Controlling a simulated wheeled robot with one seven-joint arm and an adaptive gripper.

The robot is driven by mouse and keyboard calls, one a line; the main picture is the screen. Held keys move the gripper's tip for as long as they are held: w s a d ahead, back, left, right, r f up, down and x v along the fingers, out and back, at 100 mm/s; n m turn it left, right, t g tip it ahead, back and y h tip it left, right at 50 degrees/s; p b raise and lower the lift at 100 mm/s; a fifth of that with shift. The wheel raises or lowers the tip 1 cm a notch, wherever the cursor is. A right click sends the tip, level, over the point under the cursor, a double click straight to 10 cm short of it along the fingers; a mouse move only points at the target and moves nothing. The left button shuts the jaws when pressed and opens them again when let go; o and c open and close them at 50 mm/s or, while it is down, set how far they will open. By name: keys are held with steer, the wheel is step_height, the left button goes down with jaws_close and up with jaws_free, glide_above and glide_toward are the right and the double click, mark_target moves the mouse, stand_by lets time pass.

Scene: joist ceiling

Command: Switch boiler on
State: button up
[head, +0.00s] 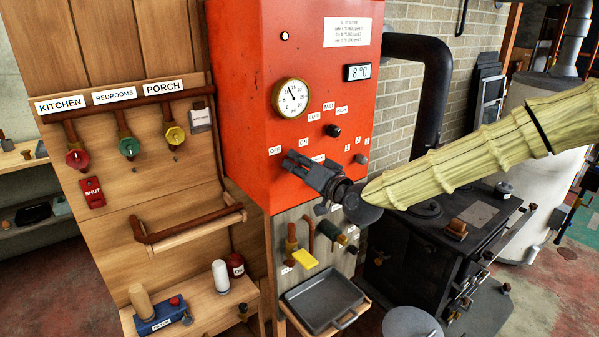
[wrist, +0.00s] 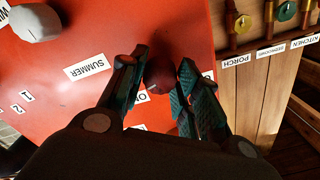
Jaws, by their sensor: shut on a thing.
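The boiler (head: 245,120) is a tall red cabinet with a round gauge (head: 291,98), a small display reading 8 °C (head: 357,72) and several labelled knobs. The OFF label (head: 275,150) and ON label (head: 303,141) sit low on its front. My gripper (head: 292,164) is at the panel just below these labels. In the wrist view its teal-padded fingers close from both sides on a dark reddish round knob (wrist: 159,74). Labels beside the knob are partly covered by the fingers. The gripper hides this knob in the head view.
A grey knob (head: 361,159) is right of my gripper, also in the wrist view (wrist: 35,22), near the SUMMER label (wrist: 87,66). A dark knob (head: 332,130) is above. A wooden panel with valves (head: 174,135) stands left; a grey tray (head: 322,300) lies below; a black stove (head: 440,245) stands right.

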steer(key=shift+d+m+b, duration=0.1)
steer(key=shift+m+b, duration=0.8)
steer(key=shift+m, duration=0.6)
steer(key=o, duration=1)
steer(key=shift+s, duration=0.1)
steer(key=v, duration=1.1)
steer(key=shift+s+d, duration=0.25)
steer(key=shift+s, duration=0.05)
